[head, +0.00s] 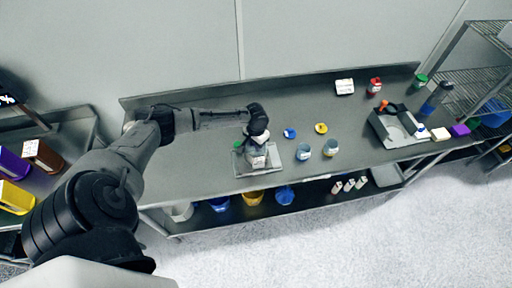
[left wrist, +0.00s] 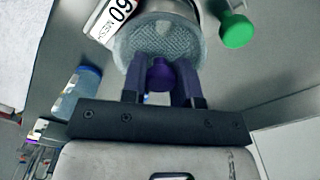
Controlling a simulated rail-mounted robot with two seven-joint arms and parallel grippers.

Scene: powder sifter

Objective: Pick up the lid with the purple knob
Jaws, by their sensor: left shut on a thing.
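In the left wrist view the purple knob (left wrist: 161,75) of the lid sits between the two fingers of my left gripper (left wrist: 161,88), which is shut on it. A round grey, mesh-like surface (left wrist: 160,38) lies just beyond the knob; I cannot tell whether it is the lid's own plate or a sieve below it. In the head view my left gripper (head: 258,139) is over the pale container (head: 257,161) on a metal tray (head: 241,167), and it hides the knob. My right gripper is in neither view.
A green-knobbed piece (left wrist: 236,30) stands close beside. A blue lid (head: 290,132), a yellow lid (head: 321,128) and two clear cups, one left (head: 303,151) and one right (head: 331,147), stand to the right on the grey bench (head: 210,165). A scale-like device (head: 397,128) is farther right.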

